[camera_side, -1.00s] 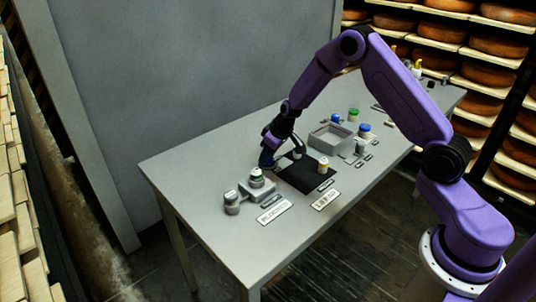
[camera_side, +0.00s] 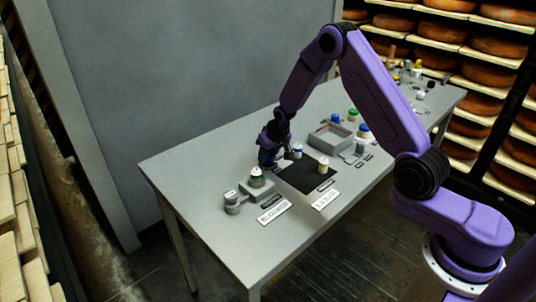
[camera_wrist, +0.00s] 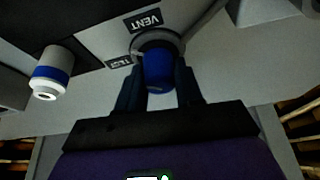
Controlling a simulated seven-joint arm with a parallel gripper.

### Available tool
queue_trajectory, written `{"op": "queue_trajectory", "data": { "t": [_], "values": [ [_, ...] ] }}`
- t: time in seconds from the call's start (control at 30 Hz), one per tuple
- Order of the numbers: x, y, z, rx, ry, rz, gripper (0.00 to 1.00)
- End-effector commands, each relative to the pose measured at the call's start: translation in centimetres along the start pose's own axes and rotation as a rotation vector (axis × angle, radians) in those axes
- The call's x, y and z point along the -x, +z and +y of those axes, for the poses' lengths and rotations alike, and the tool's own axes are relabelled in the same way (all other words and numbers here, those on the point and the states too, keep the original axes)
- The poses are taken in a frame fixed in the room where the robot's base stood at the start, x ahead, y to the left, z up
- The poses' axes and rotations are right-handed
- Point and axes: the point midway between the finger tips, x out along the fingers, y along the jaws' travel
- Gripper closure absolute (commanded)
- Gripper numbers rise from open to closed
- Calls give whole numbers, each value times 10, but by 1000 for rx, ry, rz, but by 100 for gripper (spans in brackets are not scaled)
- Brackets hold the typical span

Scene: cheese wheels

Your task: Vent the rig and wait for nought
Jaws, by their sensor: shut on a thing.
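My gripper (camera_wrist: 160,90) is shut on a blue knob (camera_wrist: 159,70) in the wrist view, one finger on each side. The knob stands in a grey ring beside a label reading VENT (camera_wrist: 143,21). A second small label (camera_wrist: 119,62) lies next to it, too blurred to read surely. No gauge reading is legible.
A blue-banded white jar (camera_wrist: 52,72) stands close beside my gripper; it also shows at the mat's far corner (camera_side: 297,151). A yellow-banded jar (camera_side: 323,165) stands on the black mat (camera_side: 308,182). A grey tray (camera_side: 330,139) and blue- and green-lidded jars stand to the right.

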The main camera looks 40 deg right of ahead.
Motion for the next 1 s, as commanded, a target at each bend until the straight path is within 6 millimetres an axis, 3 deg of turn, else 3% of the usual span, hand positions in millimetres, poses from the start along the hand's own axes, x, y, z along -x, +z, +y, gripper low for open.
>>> {"op": "queue_trajectory", "data": {
  "t": [1.0],
  "values": [
    [-1,3,-1,-436,186,-8,95]
  ]
}}
